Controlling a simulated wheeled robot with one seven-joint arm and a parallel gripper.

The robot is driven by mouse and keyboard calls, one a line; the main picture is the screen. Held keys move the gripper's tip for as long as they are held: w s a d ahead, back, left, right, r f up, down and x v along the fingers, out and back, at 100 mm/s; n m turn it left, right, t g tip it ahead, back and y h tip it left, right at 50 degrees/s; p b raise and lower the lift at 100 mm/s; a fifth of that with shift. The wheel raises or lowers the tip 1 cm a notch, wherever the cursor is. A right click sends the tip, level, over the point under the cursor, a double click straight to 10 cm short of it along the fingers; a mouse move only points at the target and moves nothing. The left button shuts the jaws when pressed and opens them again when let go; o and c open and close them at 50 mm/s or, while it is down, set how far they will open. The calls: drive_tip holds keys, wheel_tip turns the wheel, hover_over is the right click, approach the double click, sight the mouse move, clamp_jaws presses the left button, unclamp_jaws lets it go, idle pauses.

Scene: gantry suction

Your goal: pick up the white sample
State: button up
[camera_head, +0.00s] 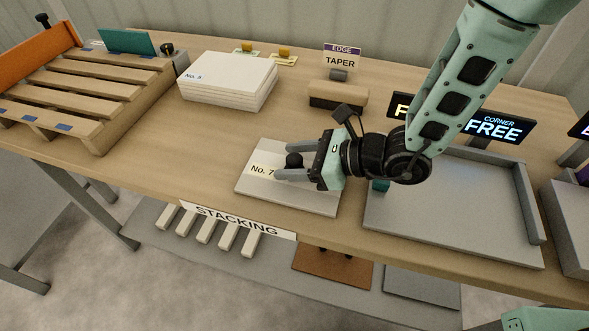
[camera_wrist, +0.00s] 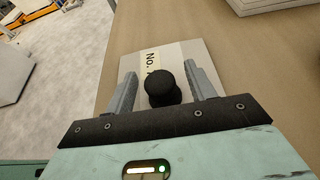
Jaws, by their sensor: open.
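A pale plate labelled No. 7 (camera_head: 300,203) lies flat near the front of the wooden table; it also shows in the wrist view (camera_wrist: 190,52). A black round knob (camera_wrist: 162,84) stands up on it. My gripper (camera_head: 284,162) is open over the plate. In the wrist view, its two grey fingers (camera_wrist: 159,72) stand on either side of the knob, with a gap visible on each side. A stack of white slabs labelled No. 3 (camera_head: 225,82) lies further back. I cannot tell from the frames which of these is called the white sample.
A slatted wooden rack (camera_head: 95,88) stands at the left. A grey tray with raised edges (camera_head: 450,215) is right of the plate, under a FREE sign (camera_head: 490,128). A tan block (camera_head: 338,95) sits behind, by the EDGE TAPER sign (camera_head: 342,58). The STACKING label (camera_head: 237,220) marks the front edge.

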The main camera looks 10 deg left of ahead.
drive_tip(key=c, duration=1.2)
drive_tip(key=shift+r, duration=0.1)
